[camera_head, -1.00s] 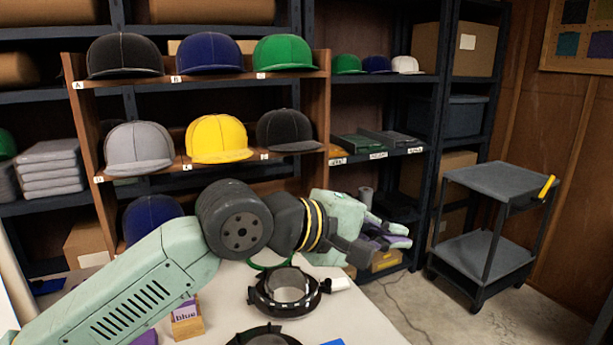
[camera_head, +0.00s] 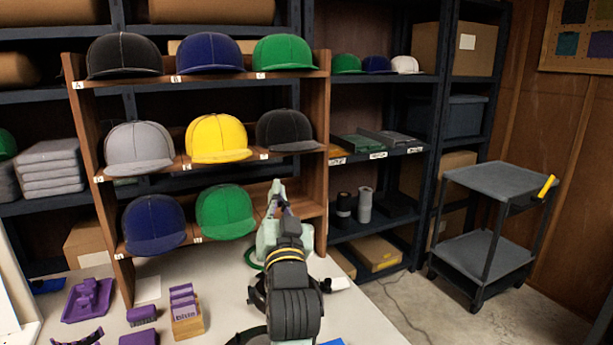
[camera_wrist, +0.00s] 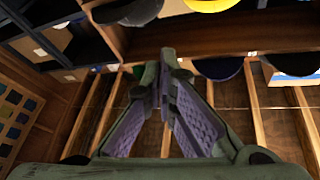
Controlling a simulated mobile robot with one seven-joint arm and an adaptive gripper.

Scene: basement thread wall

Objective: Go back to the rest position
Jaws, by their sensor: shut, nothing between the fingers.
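My gripper (camera_head: 277,188) points up and away from me in the head view, in front of the lower right part of the wooden cap rack (camera_head: 323,150). In the wrist view my gripper (camera_wrist: 166,62) shows its two fingers meeting at the tips, with purple pads and nothing between them. The arm stands over the table (camera_head: 228,283), bent back toward me. The gripper is close beside the green cap (camera_head: 225,210) in the picture; I cannot tell the exact gap.
The rack also holds a blue cap (camera_head: 153,223) and a yellow cap (camera_head: 217,138). A black ring fixture (camera_head: 257,297) is partly hidden behind my arm. Purple parts (camera_head: 88,298) and a small wooden box (camera_head: 187,325) lie left. A grey cart (camera_head: 490,220) stands right on open floor.

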